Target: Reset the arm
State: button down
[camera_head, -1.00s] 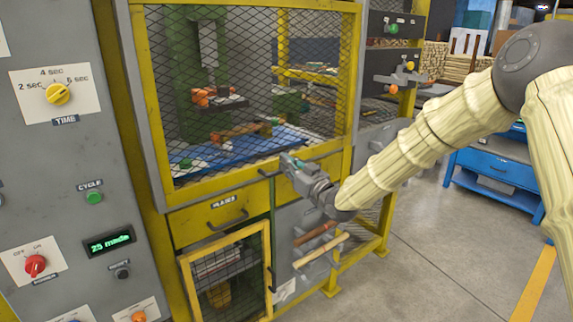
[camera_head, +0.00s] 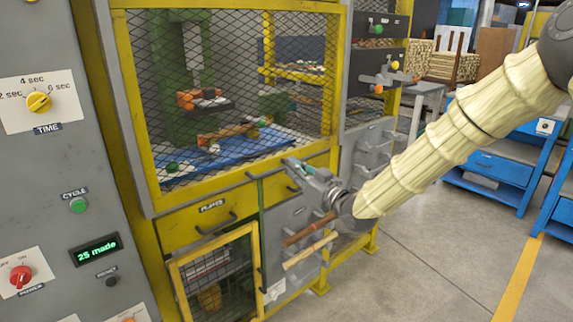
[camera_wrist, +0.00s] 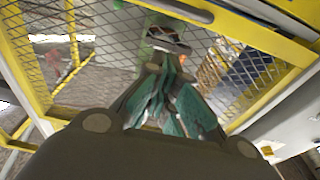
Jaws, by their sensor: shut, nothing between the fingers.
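My gripper (camera_head: 299,168) is shut and empty at the end of my arm. In the head view it hangs in front of the yellow machine frame, near the lower edge of the mesh guard (camera_head: 235,75). In the wrist view its teal-padded fingers (camera_wrist: 168,95) are together, with the mesh and yellow frame (camera_wrist: 250,35) behind them. Whether the gripper touches the frame or a handle cannot be told. My arm reaches in from the upper right.
A grey control panel (camera_head: 45,165) stands at left, with a green cycle button (camera_head: 78,205) and a display (camera_head: 95,250) reading "25 made". A drawer (camera_head: 212,215) and a mesh cabinet door (camera_head: 215,280) are below the guard. Open floor (camera_head: 425,260) lies at right, before blue benches (camera_head: 500,170).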

jog(key=s+d+f+m+g+h, duration=0.2)
jog(key=s+d+f+h, duration=0.3)
jog(key=f, duration=0.8)
jog(key=s+d+f+m+g, duration=0.1)
jog(key=s+d+f+m, duration=0.15)
jog(key=s+f, duration=0.65)
jog(key=s+d+f+m+g+h, duration=0.25)
jog(key=d+f, duration=0.25)
jog(key=f, duration=1.1)
jog(key=s+d+f+g+h, duration=0.1)
jog(key=s+d+f, duration=0.25)
jog(key=s, duration=0.25)
jog(key=s+d+f+m+g+h, duration=0.1)
jog(key=s+d+f+g+h, duration=0.1)
jog(key=s+f, duration=0.4)
jog(key=s+d+f+g+h, duration=0.1)
jog(key=s+d+f, duration=0.2)
jog(key=s, duration=0.4)
jog(key=s+d+f+m+g+h, duration=0.15)
jog(key=s+d, duration=0.25)
jog(key=s, duration=0.4)
jog(key=s+d+f+g+h, duration=0.1)
jog(key=s+d+g, duration=0.2)
jog(key=s, duration=0.6)
notch_tip(320, 180, up, 12)
jog(key=p, duration=1.2)
jog(key=shift+w+f, duration=0.25)
jog(key=shift+w, duration=0.2)
jog(key=shift+a, duration=0.1)
